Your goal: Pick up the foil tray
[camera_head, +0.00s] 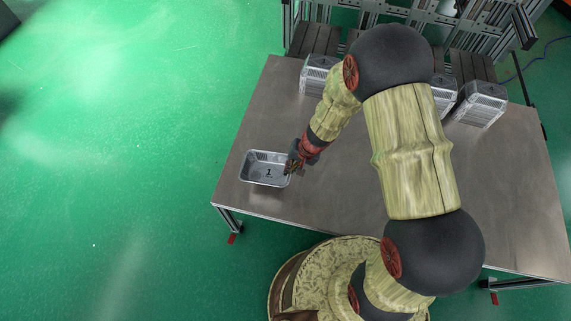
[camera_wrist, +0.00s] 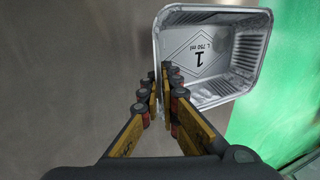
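The foil tray (camera_head: 247,176) is a shiny rectangular container marked "1", near the left edge of the table in the head view. It fills the upper right of the wrist view (camera_wrist: 243,55), with its open side facing the camera. My gripper (camera_head: 288,171) is at the tray's right side in the head view. In the wrist view, its fingertips (camera_wrist: 162,77) are close together on either side of the tray's near wall and look closed on it. The contact is partly hidden by the fingers. I cannot tell whether the tray is touching the table.
The grey table (camera_head: 400,245) is mostly bare, with its left edge close to the tray and green floor beyond. Stacks of foil trays (camera_head: 319,76) (camera_head: 478,104) stand along the back by a metal frame (camera_head: 480,35). My arm hides part of the back row.

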